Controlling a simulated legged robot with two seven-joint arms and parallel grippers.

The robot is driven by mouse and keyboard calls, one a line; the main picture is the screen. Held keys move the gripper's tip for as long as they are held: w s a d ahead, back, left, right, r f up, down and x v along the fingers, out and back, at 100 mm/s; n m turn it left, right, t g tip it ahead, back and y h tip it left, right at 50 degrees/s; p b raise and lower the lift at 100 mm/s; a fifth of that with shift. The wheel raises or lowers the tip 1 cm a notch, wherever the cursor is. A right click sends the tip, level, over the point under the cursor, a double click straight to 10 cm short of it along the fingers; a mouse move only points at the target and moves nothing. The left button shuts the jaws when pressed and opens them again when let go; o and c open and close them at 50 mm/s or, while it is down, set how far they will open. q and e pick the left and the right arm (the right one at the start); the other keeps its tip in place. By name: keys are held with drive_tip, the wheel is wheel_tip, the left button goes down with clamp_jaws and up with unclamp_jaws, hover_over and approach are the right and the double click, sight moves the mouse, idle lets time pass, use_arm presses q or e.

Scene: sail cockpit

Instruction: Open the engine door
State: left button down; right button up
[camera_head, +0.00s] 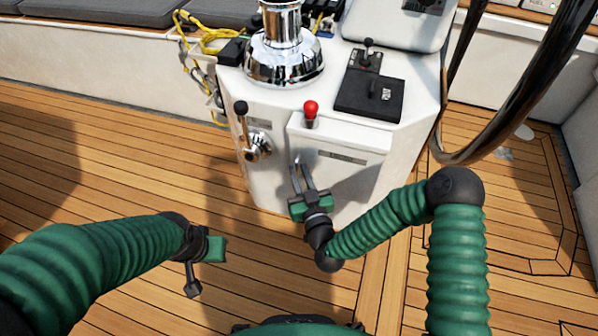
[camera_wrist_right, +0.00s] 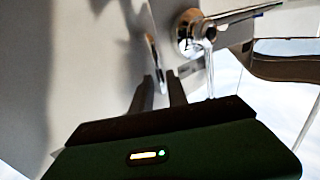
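The white pedestal has a raised front panel (camera_head: 345,180) with a small dark label strip near its top, which I take as the engine door; it looks closed. My right gripper (camera_head: 302,173) is in front of this panel's left part, its two fingers pointing up toward it with a gap between them. In the right wrist view the two dark fingers (camera_wrist_right: 157,90) stand apart near a white surface, with nothing clearly held. Whether they touch it, I cannot tell. My left gripper (camera_head: 205,268) is low at the left, over the deck, away from the pedestal; its fingers are unclear.
A chrome lever (camera_head: 247,130) with a black knob is left of the panel; its chrome mount shows in the wrist view (camera_wrist_right: 190,32). A black throttle unit (camera_head: 370,97) and steering wheel (camera_head: 490,120) are right. Deck (camera_head: 110,180) is clear left.

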clamp_jaws()
idle(1.1)
